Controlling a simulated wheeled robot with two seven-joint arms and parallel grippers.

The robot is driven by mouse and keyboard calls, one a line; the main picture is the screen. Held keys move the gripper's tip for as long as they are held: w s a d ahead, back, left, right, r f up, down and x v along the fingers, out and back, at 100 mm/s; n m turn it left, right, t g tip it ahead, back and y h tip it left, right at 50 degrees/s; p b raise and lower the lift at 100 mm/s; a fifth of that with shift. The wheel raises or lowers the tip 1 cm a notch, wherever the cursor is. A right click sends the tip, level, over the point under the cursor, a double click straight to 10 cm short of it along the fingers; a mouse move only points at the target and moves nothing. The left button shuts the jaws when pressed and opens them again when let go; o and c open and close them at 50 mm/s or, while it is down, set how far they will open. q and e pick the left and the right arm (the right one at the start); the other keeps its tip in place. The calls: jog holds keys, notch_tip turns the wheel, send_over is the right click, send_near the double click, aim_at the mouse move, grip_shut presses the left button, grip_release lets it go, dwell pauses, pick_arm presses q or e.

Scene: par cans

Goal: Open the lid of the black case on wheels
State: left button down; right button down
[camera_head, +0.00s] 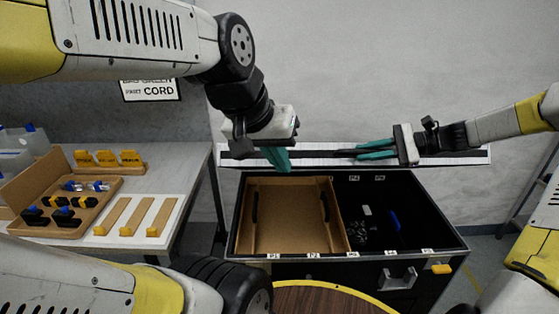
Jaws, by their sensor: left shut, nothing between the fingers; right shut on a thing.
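The black case (455,240) stands in the middle right of the head view, its inside open to view from above. Its lid (462,158) shows as a long, narrow pale and dark strip behind the case, seen nearly edge-on. My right gripper (362,152) reaches in from the right with teal fingers pointing left, shut on the lid at its strip. My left gripper (280,164) is shut and empty, fingers pointing down, in front of the strip's left part and above the case's back edge. The wheels are not visible.
Inside the case are a brown tray (285,218) at left and a dark compartment with small items at right. A grey table (190,185) at left holds a wooden organiser, labelled blocks and yellow-ended strips. A round wooden top (330,300) with yellow rim is in front.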

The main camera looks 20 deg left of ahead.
jog(key=shift+w+d+f, duration=0.1)
pick_arm(q)
jog(key=w+a+f+n+g+h, duration=0.5)
jog(key=w+a+f+n+h, duration=0.5)
jog(key=f+n, duration=0.25)
jog(key=a+f+n+t+h, duration=0.6)
jog(key=a+f+n+t, duration=0.3)
jog(key=a+n, duration=0.75)
jog(key=w+d+r+n, duration=0.1)
jog(key=w+d+r, duration=0.3)
jog(key=d, duration=0.5)
jog(key=shift+w+d+g, duration=0.4)
jog(key=shift+w, duration=0.65)
jog(key=shift+r, duration=0.1)
